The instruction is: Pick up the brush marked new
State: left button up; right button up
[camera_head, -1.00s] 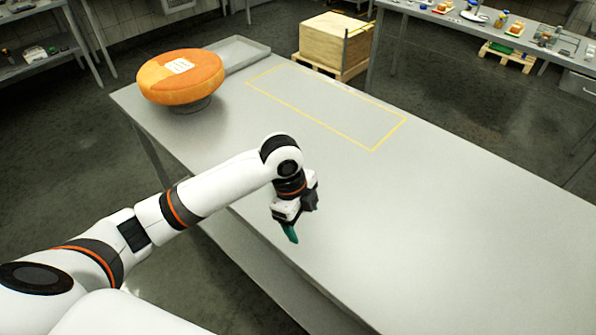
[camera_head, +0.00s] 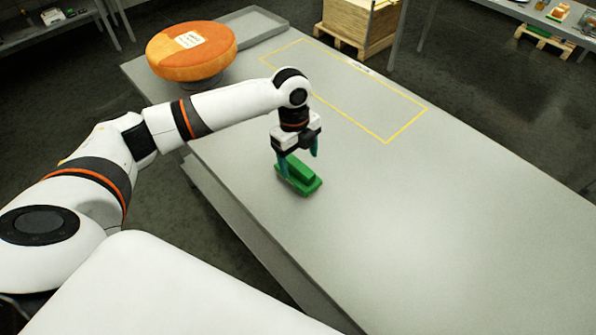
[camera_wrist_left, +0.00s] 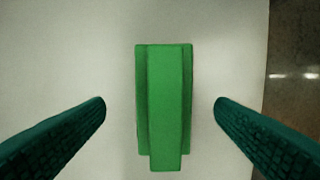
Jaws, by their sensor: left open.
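A green brush (camera_head: 304,182) lies on the grey steel table, below and partly behind my left gripper (camera_head: 299,164). No marking can be read on it. In the left wrist view the green brush (camera_wrist_left: 166,110) lies lengthwise between the two dark teal fingers of my left gripper (camera_wrist_left: 160,101), with a clear gap on each side. The gripper is open, empty and pointing down. I cannot tell whether the fingertips are level with the brush. My right gripper is not in view.
An orange cheese wheel (camera_head: 205,55) with a white label sits at the far left of the table (camera_head: 430,220), beside a metal tray (camera_head: 258,27). A yellow outline (camera_head: 345,110) marks a bare area. The table's right part is clear.

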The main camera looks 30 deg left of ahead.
aim_at(297, 163)
pick_arm(q)
jog(key=f, duration=0.1)
jog(key=f+p, duration=0.1)
jog(key=f, duration=0.1)
jog(key=shift+s+f, duration=0.3)
jog(key=shift+f, duration=0.65)
jog(key=c, duration=1.2)
jog(key=shift+o, duration=0.2)
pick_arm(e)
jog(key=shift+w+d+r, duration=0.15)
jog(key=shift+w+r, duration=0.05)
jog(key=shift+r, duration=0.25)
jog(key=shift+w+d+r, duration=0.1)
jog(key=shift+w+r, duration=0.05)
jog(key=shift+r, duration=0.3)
